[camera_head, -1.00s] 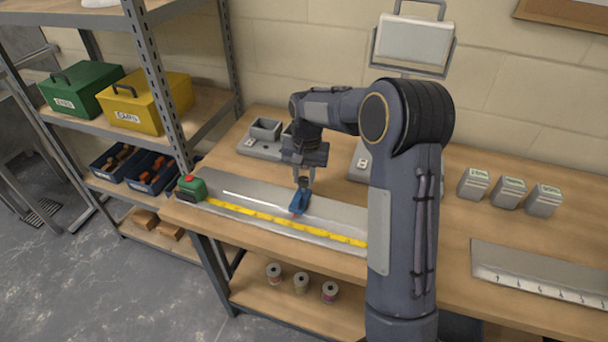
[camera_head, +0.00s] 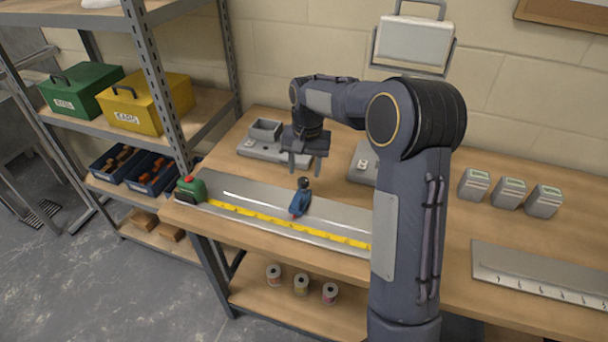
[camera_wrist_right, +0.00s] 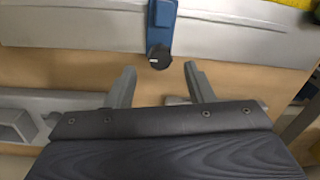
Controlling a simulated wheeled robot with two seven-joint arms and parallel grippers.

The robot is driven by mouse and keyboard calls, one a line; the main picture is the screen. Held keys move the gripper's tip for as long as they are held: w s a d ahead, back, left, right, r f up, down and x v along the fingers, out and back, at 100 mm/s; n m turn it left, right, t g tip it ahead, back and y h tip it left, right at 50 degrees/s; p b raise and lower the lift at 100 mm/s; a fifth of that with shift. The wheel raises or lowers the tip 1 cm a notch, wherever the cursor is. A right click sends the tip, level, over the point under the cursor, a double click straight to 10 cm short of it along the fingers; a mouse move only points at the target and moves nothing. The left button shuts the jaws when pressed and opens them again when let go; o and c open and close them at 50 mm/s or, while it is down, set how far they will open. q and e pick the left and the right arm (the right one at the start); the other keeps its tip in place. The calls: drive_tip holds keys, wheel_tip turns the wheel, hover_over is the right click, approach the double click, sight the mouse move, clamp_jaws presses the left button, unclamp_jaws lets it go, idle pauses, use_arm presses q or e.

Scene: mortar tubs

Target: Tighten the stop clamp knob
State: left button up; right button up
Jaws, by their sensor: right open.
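The blue stop clamp (camera_head: 299,202) sits across the grey metal rail (camera_head: 250,192) on the bench. Its dark knob (camera_head: 304,183) is on the side toward the wall, and the knob also shows in the right wrist view (camera_wrist_right: 160,57). My right gripper (camera_head: 303,168) is open and empty, above and behind the knob, apart from it. In the right wrist view the two fingers (camera_wrist_right: 160,80) are spread, with the knob just beyond their tips. My left gripper is not in view.
A yellow tape (camera_head: 270,217) runs along the rail from a green tape measure (camera_head: 190,188). Grey fixtures (camera_head: 262,142) stand behind the rail. Several grey blocks (camera_head: 508,193) and a steel ruler plate (camera_head: 540,268) lie to the right. A shelf rack (camera_head: 150,70) stands left.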

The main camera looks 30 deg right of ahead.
sight(306, 181)
wheel_tip(306, 181, up, 4)
drive_tip(key=shift+d+r, duration=0.1)
idle(0.5)
drive_tip(key=shift+s+r, duration=0.15)
drive_tip(key=shift+s, duration=0.05)
drive_tip(key=s+a+r+n+t+y, duration=0.1)
drive_tip(key=s+a+r, duration=0.1)
drive_tip(key=s, duration=0.6)
drive_tip(key=s+a+r+n+t+y, duration=0.2)
drive_tip(key=s+a+r, duration=0.1)
drive_tip(key=s, duration=0.5)
drive_tip(key=s+a+f+n+t, duration=0.1)
drive_tip(key=s+a+f, duration=0.1)
drive_tip(key=s, duration=0.4)
drive_tip(key=s+a+f+n+t, duration=0.1)
drive_tip(key=s+a+f+n, duration=0.1)
drive_tip(key=s+a, duration=0.3)
drive_tip(key=shift+s+f, duration=0.5)
drive_tip(key=shift+s, duration=0.3)
